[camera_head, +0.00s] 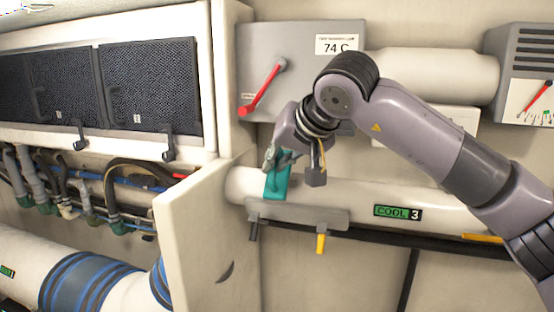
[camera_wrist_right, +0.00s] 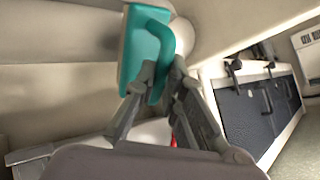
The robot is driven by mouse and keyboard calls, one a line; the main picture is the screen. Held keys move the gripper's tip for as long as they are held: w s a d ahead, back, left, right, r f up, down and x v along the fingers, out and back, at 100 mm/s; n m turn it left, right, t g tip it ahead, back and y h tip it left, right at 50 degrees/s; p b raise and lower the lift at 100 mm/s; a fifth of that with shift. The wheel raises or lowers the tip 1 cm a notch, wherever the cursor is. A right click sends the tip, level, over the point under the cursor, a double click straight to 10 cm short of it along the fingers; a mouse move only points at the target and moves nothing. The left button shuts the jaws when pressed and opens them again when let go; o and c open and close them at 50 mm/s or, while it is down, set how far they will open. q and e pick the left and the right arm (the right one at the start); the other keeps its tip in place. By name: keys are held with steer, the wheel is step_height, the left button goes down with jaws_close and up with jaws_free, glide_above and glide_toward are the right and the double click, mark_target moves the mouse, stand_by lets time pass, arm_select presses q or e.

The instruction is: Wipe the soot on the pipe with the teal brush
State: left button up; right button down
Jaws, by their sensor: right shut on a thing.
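The teal brush (camera_head: 277,185) is held by my right gripper (camera_head: 283,158), which is shut on its handle. The brush is at the left end of the white pipe (camera_head: 345,193) labelled COOL 3, in front of its surface. Whether it touches the pipe is hard to tell. In the right wrist view the teal brush (camera_wrist_right: 137,45) shows its flat block and curved handle between the fingers (camera_wrist_right: 160,82). I can make out no soot on the visible part of the pipe; the part behind the brush and gripper is hidden. My left gripper is not in view.
A grey rack (camera_head: 300,214) with a black and a yellow peg sits just below the brush. A cream panel (camera_head: 195,235) juts out at left. A grey box (camera_head: 262,45) with a red lever is above. Hoses (camera_head: 90,195) run at far left.

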steer(key=shift+w+d+f, duration=0.15)
steer(key=shift+w+f, duration=0.3)
steer(key=shift+f, duration=0.05)
steer(key=shift+d, duration=0.1)
steer(key=shift+s+d+b, duration=0.35)
steer(key=shift+d+b, duration=0.25)
steer(key=shift+d, duration=0.3)
steer(key=shift+w+a+p, duration=0.15)
steer(key=shift+a+p, duration=0.2)
steer(key=shift+a, duration=0.15)
steer(key=shift+w+a+f, duration=0.15)
steer(key=shift+w+a, duration=0.05)
steer(key=shift+a, duration=0.35)
